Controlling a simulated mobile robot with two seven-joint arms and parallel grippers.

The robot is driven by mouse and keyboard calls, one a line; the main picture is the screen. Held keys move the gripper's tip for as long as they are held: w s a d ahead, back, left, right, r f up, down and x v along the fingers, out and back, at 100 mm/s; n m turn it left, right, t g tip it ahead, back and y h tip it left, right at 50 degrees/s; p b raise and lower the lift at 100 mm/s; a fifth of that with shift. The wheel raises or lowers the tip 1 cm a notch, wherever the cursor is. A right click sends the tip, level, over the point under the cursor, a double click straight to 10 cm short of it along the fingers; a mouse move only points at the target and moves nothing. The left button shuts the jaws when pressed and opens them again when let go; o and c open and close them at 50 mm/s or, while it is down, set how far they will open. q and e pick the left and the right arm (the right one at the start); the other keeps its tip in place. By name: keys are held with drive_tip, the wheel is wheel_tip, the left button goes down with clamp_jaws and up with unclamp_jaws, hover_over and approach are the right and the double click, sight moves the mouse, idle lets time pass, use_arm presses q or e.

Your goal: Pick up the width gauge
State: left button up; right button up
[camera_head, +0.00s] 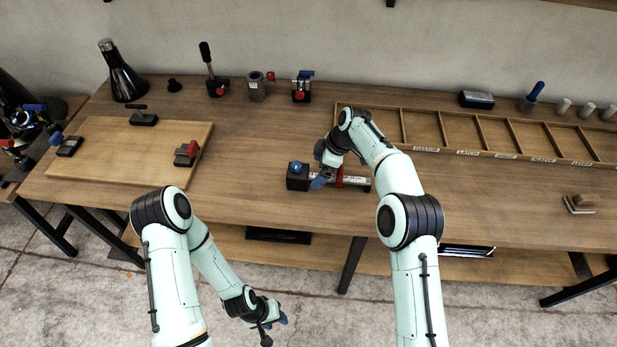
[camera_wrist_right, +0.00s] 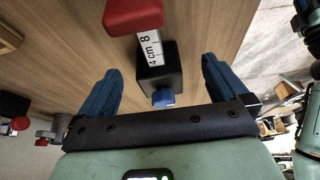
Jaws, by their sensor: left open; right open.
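The width gauge lies on the workbench, with a black end block (camera_head: 297,183) topped by a blue knob, a white scale bar and a red slider. In the right wrist view its black block (camera_wrist_right: 157,65) sits between my right gripper's two blue fingers, with visible gaps on both sides. The scale and red slider (camera_wrist_right: 133,15) reach away past the fingertips. My right gripper (camera_head: 320,168) is open over the gauge and hides part of it in the head view. My left gripper (camera_head: 275,319) hangs in front of the bench, low, away from the gauge, open.
A long divided wooden tray (camera_head: 480,152) with labels lies behind and right of the gauge. A wooden board (camera_head: 118,150) with small black and red fixtures lies at left. Several tools stand along the back, including a red-knobbed lever (camera_head: 207,70). The bench is clear around the gauge's left.

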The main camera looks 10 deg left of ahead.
sight(313, 175)
drive_tip(key=shift+w+x, duration=0.15)
drive_tip(key=shift+x, duration=1.35)
drive_tip(key=shift+w+x, duration=0.15)
drive_tip(key=shift+x, duration=1.3)
drive_tip(key=c, duration=1.5)
